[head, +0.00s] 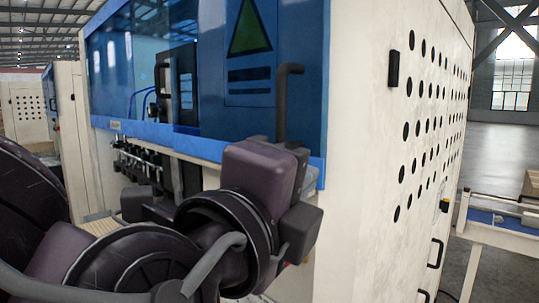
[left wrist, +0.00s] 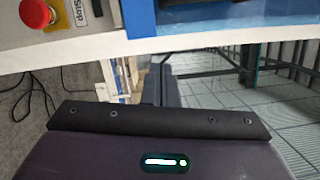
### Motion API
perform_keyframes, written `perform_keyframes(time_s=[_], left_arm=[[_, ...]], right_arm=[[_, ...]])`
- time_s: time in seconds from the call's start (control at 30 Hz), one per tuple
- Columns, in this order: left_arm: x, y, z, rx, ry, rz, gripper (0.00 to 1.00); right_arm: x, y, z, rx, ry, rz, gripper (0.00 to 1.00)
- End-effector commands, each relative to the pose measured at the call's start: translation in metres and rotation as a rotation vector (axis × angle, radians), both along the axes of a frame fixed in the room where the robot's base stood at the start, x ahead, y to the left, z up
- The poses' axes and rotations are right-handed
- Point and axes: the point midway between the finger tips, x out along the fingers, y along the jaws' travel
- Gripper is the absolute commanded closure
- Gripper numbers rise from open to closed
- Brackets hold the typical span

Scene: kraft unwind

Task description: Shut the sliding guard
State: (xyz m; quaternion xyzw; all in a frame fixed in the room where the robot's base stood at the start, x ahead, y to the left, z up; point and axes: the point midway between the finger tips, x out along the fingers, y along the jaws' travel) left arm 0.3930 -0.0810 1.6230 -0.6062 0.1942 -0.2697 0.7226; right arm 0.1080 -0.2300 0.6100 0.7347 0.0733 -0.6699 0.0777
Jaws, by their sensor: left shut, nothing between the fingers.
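The sliding guard (head: 215,105) is a blue see-through panel in a blue frame across the machine's front, with a green triangle sign on its right part. A dark grey bar handle (head: 288,95) stands upright near its right end. My left gripper (head: 292,150) is at the lower end of this handle. Its body and wrist hide most of the fingers and the handle's foot, so I cannot tell whether they touch. It is shut and empty; its dark fingers also show in the left wrist view (left wrist: 160,85). My right gripper is out of view.
A red stop button (left wrist: 36,12) sits on a panel close to my left gripper. Rollers (head: 138,160) show in the opening below the guard. The machine's cream side wall (head: 370,170) has round holes. A bench (head: 500,220) stands at the right.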

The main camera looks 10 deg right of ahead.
Motion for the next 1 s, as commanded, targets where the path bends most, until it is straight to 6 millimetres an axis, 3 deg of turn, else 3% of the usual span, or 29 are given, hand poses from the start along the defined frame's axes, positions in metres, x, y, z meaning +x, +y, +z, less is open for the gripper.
perform_keyframes(time_s=[0.27,0.63,0.8,1.0], left_arm=[[0.018,-0.016,0.000,-0.005,0.009,-0.007,1.00],[0.060,-0.047,0.002,-0.001,0.002,0.002,1.00],[0.080,-0.029,0.007,-0.002,0.001,0.003,1.00],[0.088,-0.023,0.011,-0.002,-0.001,-0.001,1.00]], right_arm=[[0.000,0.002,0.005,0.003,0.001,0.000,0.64],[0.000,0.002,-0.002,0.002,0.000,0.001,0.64],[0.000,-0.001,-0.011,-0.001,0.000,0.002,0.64],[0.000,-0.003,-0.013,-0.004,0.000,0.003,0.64]])
